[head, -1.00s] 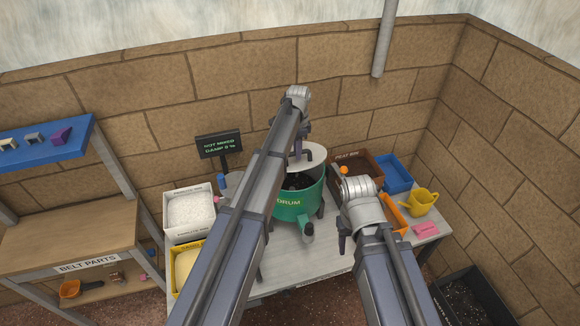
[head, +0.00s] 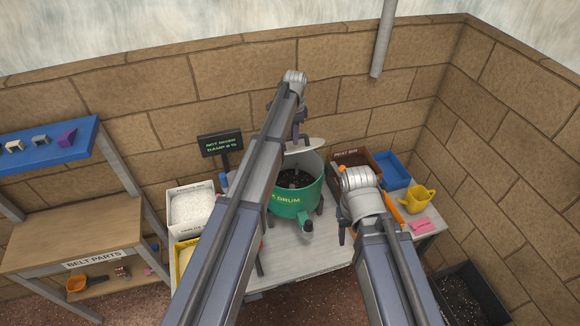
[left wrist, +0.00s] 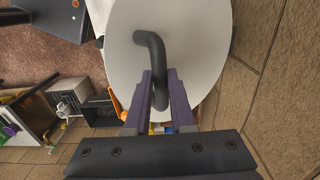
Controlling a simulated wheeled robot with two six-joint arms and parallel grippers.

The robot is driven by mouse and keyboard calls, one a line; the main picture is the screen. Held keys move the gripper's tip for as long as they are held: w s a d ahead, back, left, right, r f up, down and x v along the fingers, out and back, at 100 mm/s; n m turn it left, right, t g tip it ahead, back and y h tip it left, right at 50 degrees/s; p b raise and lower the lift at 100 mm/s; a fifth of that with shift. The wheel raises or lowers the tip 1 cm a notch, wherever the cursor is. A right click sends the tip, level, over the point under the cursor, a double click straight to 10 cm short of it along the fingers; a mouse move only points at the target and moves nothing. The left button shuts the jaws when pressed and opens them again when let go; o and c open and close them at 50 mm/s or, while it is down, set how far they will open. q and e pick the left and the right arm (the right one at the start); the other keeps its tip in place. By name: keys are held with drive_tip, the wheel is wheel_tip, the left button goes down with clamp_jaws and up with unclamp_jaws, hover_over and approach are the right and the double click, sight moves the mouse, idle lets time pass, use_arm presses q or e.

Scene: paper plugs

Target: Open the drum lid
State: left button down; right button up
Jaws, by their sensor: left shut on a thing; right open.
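The green drum (head: 290,198) stands on the table with its top partly uncovered, and dark material shows inside. Its pale lid (head: 314,146) is raised and tilted at the drum's back edge. My left gripper (head: 297,140) is at the lid and shut on the lid's handle. The left wrist view shows the round lid (left wrist: 200,50) close up, with its dark bent handle (left wrist: 150,42) between the fingers of my left gripper (left wrist: 160,82). My right gripper (head: 342,236) is open and empty, low in front of the table's right part, away from the drum.
A white bin of pale grains (head: 192,208) stands left of the drum, with a yellow bin below it. A sign (head: 220,146) stands behind. A brown peat bin (head: 352,158), blue tray (head: 391,168), yellow watering can (head: 421,197) and pink block (head: 421,224) are at right.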

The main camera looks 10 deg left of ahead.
use_arm(q)
drive_tip(key=w+a+r+p, duration=0.3)
drive_tip(key=w+p, duration=0.1)
drive_tip(key=w, duration=0.1)
drive_tip(key=shift+r, duration=0.4)
drive_tip(key=c, duration=0.7)
unclamp_jaws()
drive_tip(key=shift+s, duration=0.1)
drive_tip(key=shift+d+r, duration=0.1)
wheel_tip(320, 180, up, 6)
drive_tip(key=p, duration=0.5)
drive_tip(key=shift+p, duration=0.4)
